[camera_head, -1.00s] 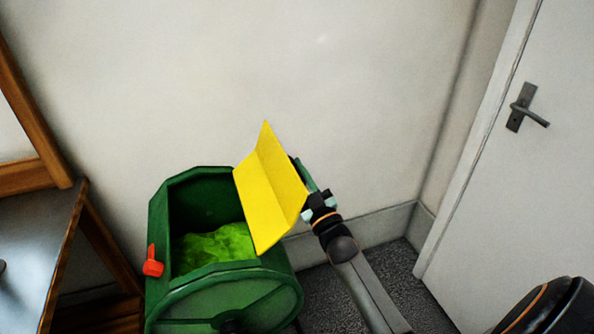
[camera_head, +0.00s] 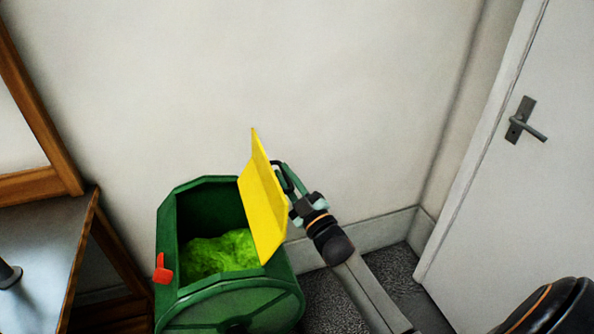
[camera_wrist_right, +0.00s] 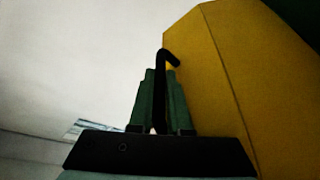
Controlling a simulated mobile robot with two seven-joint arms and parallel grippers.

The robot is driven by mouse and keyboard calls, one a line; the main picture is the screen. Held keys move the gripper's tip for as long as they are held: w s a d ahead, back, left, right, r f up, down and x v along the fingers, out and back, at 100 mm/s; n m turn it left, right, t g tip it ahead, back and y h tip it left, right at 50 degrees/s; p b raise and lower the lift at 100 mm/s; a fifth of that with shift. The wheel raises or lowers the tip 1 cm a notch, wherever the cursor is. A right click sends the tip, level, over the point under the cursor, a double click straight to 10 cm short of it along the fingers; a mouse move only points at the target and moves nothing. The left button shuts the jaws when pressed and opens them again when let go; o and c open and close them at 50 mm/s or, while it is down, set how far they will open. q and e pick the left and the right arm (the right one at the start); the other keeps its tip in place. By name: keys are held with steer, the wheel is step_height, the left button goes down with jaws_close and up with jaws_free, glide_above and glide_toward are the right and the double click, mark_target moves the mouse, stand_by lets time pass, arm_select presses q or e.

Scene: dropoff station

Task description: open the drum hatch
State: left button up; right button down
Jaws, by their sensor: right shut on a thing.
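The green drum (camera_head: 230,305) stands at the lower middle of the head view, its top opening uncovered and bright green material (camera_head: 222,252) inside. The yellow hatch (camera_head: 262,200) stands steeply raised at the opening's right side. My right gripper (camera_head: 284,178) is behind the hatch, on its right. In the right wrist view its fingers (camera_wrist_right: 160,100) are shut on a dark hooked handle (camera_wrist_right: 168,58) beside the yellow hatch panel (camera_wrist_right: 215,85). The handle is mostly hidden in the head view. My left gripper is in neither view.
A red latch (camera_head: 162,269) sits on the drum's left side. A wood-framed table (camera_head: 45,240) stands at the left. A pale wall is close behind the drum. A white door (camera_head: 510,210) with a lever handle is at the right. Dark floor shows between drum and door.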

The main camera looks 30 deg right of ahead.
steer(key=shift+w+a+r+n+p, duration=0.15)
steer(key=shift+a+r+n+p, duration=0.15)
steer(key=shift+a+r+n, duration=0.25)
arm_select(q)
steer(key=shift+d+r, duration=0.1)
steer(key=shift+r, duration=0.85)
arm_select(e)
steer(key=shift+w+a+n+y, duration=0.1)
steer(key=shift+a+n+y, duration=0.3)
steer(key=shift+a+n, duration=0.05)
steer(key=c, duration=1.2)
jaws_free()
steer(key=shift+o, duration=0.2)
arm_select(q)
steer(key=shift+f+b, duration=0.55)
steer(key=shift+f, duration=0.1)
arm_select(e)
steer(key=v, duration=1.2)
steer(key=shift+s+r, duration=0.2)
steer(key=shift+s, duration=0.15)
